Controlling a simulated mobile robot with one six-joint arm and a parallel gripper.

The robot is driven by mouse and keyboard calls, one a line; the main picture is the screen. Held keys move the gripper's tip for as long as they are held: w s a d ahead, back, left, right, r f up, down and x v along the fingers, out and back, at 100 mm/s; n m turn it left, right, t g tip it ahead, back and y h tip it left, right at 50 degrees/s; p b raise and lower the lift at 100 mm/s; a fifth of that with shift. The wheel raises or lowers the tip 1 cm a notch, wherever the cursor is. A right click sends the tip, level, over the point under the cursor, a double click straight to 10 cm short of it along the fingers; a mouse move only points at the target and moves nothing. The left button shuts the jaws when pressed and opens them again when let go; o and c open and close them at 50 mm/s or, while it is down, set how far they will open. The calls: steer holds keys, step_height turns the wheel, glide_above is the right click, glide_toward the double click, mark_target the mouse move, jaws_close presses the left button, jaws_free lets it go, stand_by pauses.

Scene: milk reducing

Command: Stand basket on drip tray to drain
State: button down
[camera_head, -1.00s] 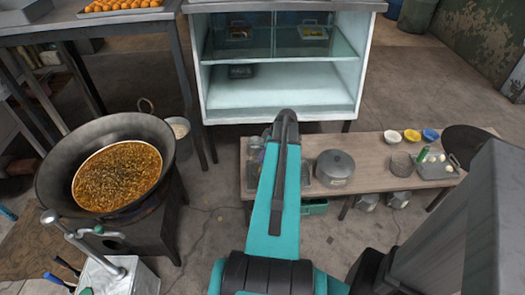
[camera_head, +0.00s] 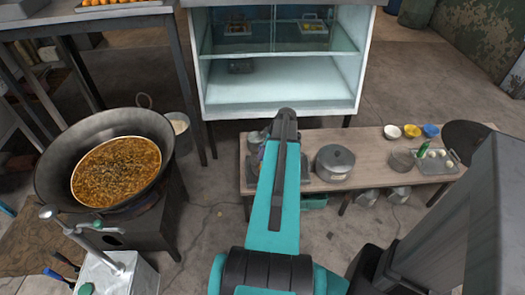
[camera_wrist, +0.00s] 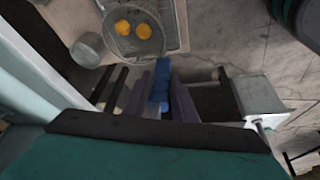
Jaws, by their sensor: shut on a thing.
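In the wrist view, the basket (camera_wrist: 122,46) is a round wire strainer with two orange balls in it. Its blue handle (camera_wrist: 160,90) runs back between the fingers of my gripper (camera_wrist: 162,78), which is shut on it. The basket shows over or against a grey metal tray (camera_wrist: 175,35), seemingly the drip tray; I cannot tell whether they touch.
A metal cup (camera_wrist: 90,50) stands left of the basket. A large oil wok (camera_head: 110,170) stands left. A glass cabinet (camera_head: 280,98) stands behind.

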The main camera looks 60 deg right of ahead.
steer(key=shift+f, duration=0.3)
steer(key=c, duration=1.4)
jaws_free()
steer(key=shift+r, duration=0.1)
steer(key=shift+b+v, duration=0.6)
steer(key=shift+v, duration=6.2)
steer(key=shift+w, duration=0.1)
